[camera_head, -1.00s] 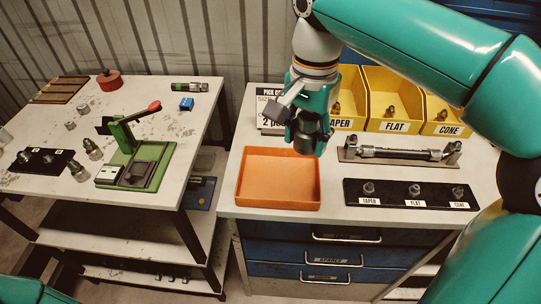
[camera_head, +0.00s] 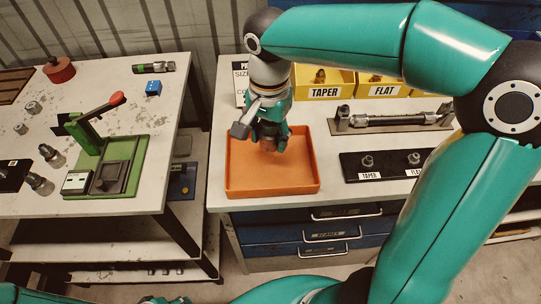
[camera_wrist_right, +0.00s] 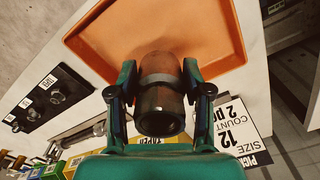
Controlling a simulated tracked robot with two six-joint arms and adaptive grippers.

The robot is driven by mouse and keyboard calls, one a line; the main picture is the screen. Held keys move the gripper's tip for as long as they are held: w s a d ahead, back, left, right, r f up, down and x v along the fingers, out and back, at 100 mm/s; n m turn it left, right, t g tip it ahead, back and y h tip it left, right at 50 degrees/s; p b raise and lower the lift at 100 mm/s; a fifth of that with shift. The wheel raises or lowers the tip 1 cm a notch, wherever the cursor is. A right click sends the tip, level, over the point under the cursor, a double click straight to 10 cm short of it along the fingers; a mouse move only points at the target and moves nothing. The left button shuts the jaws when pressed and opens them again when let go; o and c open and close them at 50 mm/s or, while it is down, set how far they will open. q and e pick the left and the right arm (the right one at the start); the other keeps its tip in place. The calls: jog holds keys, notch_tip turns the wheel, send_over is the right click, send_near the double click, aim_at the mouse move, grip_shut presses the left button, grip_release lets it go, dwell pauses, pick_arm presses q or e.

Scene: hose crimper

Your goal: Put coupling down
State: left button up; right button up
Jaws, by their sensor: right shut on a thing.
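My right gripper (camera_head: 268,143) is over the orange tray (camera_head: 307,183), pointing down into it. In the right wrist view, my right gripper (camera_wrist_right: 160,92) is shut on a brownish metal coupling (camera_wrist_right: 159,107), a short hollow cylinder with its round open end toward the camera. One finger is on each side of it. The orange tray (camera_wrist_right: 205,22) lies beyond it in that view. I cannot tell whether the coupling touches the tray floor. In the head view the fingers mostly hide the coupling. My left gripper is not in view.
Right of the tray are a black strip with fittings labelled TAPER and FLAT (camera_head: 390,173) and a hose on a metal stand (camera_head: 395,121). Yellow bins (camera_head: 325,91) stand behind. A green lever press (camera_head: 130,165) is on the left table. The tray looks otherwise empty.

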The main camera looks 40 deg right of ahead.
aim_at(270, 165)
jog(key=shift+f, duration=3.55)
jog(key=shift+b, duration=0.3)
jog(key=o, duration=1.4)
jog(key=shift+s+f, duration=0.1)
notch_tip(270, 165, up, 12)
jog(key=shift+r+p, duration=0.15)
jog(key=shift+p, duration=0.5)
